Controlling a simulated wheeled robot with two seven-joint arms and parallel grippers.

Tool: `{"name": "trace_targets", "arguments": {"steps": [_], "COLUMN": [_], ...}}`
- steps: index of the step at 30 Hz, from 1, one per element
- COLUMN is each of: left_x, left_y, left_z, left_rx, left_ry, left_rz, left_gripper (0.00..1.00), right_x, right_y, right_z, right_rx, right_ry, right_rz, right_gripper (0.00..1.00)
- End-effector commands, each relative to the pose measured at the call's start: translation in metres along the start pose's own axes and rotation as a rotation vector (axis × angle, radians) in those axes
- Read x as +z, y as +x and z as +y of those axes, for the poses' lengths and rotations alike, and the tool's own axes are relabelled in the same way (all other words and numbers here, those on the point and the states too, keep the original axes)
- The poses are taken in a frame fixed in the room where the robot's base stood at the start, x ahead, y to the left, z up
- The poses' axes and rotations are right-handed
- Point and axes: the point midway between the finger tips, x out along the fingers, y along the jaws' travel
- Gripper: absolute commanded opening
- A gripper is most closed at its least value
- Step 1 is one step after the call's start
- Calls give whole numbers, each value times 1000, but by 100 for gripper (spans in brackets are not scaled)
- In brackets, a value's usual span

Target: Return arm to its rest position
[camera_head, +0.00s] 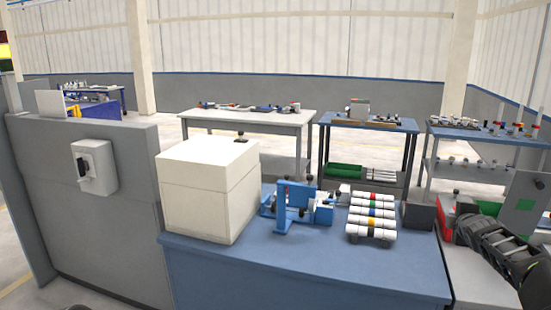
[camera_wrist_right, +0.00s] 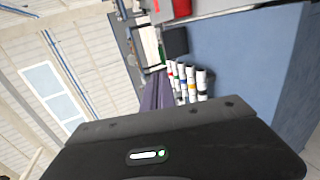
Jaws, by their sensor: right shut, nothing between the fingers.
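My right arm (camera_head: 505,258) comes in from the right edge of the head view, beside the blue table. Its end is close to the table's right side, apart from the pipes. In the right wrist view my right gripper (camera_wrist_right: 157,92) is shut and empty, its dark fingers together beyond the black housing. A stack of white pipes (camera_head: 371,215) with coloured bands sits on the blue table (camera_head: 300,270). The pipes also show in the right wrist view (camera_wrist_right: 188,82), past the fingers. My left gripper is in neither view.
A white box (camera_head: 207,188) stands at the table's left, and a blue fixture (camera_head: 293,205) stands between it and the pipes. A dark box (camera_head: 419,216) is right of the pipes. The table's front is clear. Other tables stand behind.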

Motion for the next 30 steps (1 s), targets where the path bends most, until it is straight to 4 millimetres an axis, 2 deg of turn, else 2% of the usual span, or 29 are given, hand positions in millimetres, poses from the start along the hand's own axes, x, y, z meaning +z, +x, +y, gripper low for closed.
{"name": "trace_targets", "arguments": {"steps": [7,11,14,17,20,23,26,30], "left_x": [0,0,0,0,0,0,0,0], "left_y": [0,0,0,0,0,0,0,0], "left_z": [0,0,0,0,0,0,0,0], "left_rx": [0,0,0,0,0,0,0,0], "left_ry": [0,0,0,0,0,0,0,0], "left_rz": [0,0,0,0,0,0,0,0], "left_gripper": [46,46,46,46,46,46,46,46], "right_x": [-8,-24,-38,-54,-74,-99,-133,-183], "right_y": [1,3,5,6,6,2,-10,-44], "right_z": [0,-22,-44,-75,-110,-155,-215,-309], "right_rx": [17,-12,-46,-96,-156,-236,-347,-530], "right_ry": [179,320,422,529,640,770,925,1153], "right_rz": [29,64,87,107,123,134,131,80], "right_gripper": [0,0,0,0,0,0,0,0]}}
